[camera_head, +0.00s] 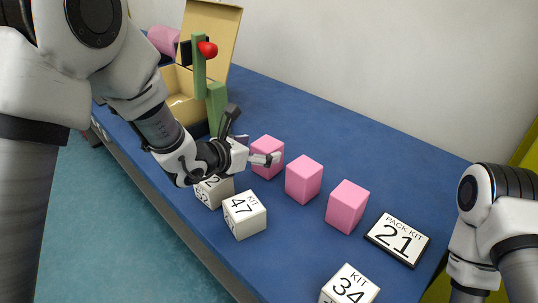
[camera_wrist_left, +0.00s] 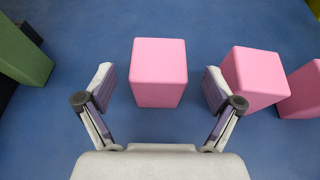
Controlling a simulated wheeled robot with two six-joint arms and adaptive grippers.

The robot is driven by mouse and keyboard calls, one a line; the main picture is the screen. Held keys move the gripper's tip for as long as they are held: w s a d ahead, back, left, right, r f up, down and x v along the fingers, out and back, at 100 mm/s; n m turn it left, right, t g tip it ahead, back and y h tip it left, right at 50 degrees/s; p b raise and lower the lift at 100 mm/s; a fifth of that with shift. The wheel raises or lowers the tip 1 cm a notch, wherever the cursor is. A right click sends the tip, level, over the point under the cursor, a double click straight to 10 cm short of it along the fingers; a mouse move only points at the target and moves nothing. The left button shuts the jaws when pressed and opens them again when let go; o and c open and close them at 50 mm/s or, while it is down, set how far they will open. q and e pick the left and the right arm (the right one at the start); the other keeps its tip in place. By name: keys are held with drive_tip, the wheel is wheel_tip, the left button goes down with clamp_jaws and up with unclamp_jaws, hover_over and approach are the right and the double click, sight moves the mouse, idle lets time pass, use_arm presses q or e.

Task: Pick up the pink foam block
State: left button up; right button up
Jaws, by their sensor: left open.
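Three pink foam blocks stand in a row on the blue table: the far-left pink block (camera_head: 266,157), the middle pink block (camera_head: 304,179) and the right pink block (camera_head: 347,206). My left gripper (camera_head: 258,150) is at the far-left block. In the left wrist view that pink block (camera_wrist_left: 158,74) sits centred ahead of the open fingers (camera_wrist_left: 158,88), apart from both. The middle pink block (camera_wrist_left: 254,78) is just outside the right finger, and another pink block (camera_wrist_left: 301,92) is beyond it. My right arm shows at the right edge; its gripper is out of frame.
White numbered kit cubes stand along the front: cube 47 (camera_head: 245,214), one partly hidden cube (camera_head: 213,191) and cube 34 (camera_head: 349,285). A "PACK KIT 21" plate (camera_head: 397,238) lies at right. An open cardboard box (camera_head: 216,32) and green gate posts (camera_head: 199,80) with a red knob (camera_head: 208,49) stand behind.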

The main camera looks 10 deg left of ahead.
sight(268, 146)
use_arm(q)
drive_tip(key=x, duration=0.4)
drive_tip(key=shift+a, duration=0.1)
drive_tip(key=shift+s+a+r, duration=0.1)
drive_tip(key=shift+s, duration=0.1)
drive_tip(key=shift+c, duration=0.4)
drive_tip(key=c, duration=0.9)
